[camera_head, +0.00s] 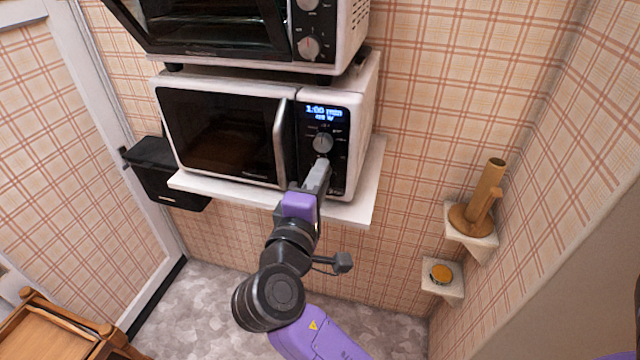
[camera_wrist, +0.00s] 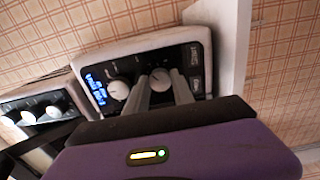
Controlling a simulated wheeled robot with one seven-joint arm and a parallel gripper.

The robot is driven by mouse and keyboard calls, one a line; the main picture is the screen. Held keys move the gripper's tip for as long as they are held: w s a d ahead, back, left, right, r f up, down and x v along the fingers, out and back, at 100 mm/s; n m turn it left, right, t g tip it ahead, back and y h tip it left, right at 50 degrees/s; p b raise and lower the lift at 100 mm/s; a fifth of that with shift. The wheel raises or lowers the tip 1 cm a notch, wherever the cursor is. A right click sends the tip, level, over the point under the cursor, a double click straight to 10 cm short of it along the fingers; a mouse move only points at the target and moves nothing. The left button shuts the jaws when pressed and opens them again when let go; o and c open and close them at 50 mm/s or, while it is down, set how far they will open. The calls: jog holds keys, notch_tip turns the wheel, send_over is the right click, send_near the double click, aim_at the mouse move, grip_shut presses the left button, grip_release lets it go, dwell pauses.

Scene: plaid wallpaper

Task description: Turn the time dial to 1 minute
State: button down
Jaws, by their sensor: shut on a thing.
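The microwave (camera_head: 215,135) stands on a white wall shelf, its door closed and its black control panel on the right. Its lit display (camera_head: 325,112) reads 1:00 min with a smaller line beneath. The upper dial (camera_head: 322,143) is uncovered, and it shows in the wrist view (camera_wrist: 118,90) left of the fingers. My gripper (camera_head: 319,165) is at the lower part of the panel. In the wrist view the lower dial (camera_wrist: 160,77) sits between my two fingertips (camera_wrist: 160,82), which are shut on it. In the head view my gripper hides this dial.
A toaster oven (camera_head: 225,35) with knobs sits directly above the microwave. The white shelf (camera_head: 345,212) juts out below. To the right, small wall shelves hold a wooden holder (camera_head: 485,195) and a round orange-topped item (camera_head: 440,273). A black box (camera_head: 160,170) hangs at left.

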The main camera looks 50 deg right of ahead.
jog(key=shift+f+m, duration=0.1)
jog(key=shift+m, duration=0.4)
jog(key=c, duration=1.1)
grip_release()
jog(key=shift+a, duration=0.1)
jog(key=b+v, duration=0.1)
jog(key=v, duration=0.6)
jog(key=shift+s+a+b, duration=0.15)
jog(key=shift+a+b, duration=0.15)
jog(key=shift+a, duration=0.05)
